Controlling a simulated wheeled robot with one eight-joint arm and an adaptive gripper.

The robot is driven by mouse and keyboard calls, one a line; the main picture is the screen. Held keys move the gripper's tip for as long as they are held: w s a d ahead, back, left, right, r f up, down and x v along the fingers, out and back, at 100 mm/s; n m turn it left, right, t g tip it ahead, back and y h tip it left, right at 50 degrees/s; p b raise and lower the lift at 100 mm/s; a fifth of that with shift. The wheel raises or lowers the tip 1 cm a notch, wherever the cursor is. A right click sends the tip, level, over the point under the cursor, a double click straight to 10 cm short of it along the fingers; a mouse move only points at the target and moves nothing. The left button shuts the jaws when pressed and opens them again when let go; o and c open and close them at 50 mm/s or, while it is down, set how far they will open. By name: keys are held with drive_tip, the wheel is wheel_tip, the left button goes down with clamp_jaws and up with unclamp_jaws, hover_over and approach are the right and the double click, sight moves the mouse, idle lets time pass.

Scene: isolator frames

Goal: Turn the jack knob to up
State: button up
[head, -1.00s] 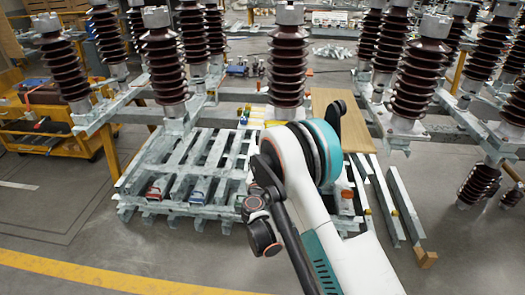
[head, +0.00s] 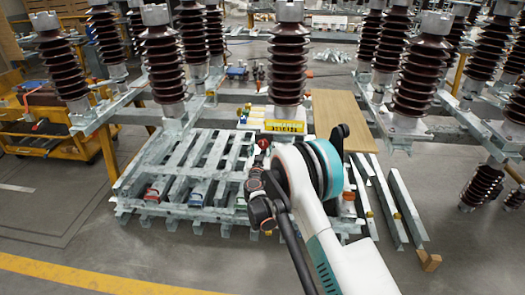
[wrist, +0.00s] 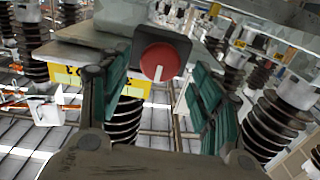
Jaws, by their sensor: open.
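The round red jack knob (wrist: 158,62) sits on a dark grey box face in the wrist view. A short white mark on it points down in the picture. My gripper (wrist: 157,76) is open, with one green-padded finger left of the knob and one right of it. The knob shows in the gap between the fingertips; I cannot tell whether they touch it. In the head view a small red spot (head: 263,144) just above my arm's end may be the knob. My gripper's fingers are not clear there.
A yellow sign (head: 285,126) hangs close by; a yellow label (wrist: 68,76) shows left of the fingers in the wrist view. Tall brown insulators (head: 289,70) stand on steel frames around. A slatted grey metal stack (head: 190,160) lies below. The floor in front is clear.

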drive_tip(key=shift+w, duration=0.9)
drive_tip(key=c, duration=1.1)
drive_tip(key=shift+o, duration=0.2)
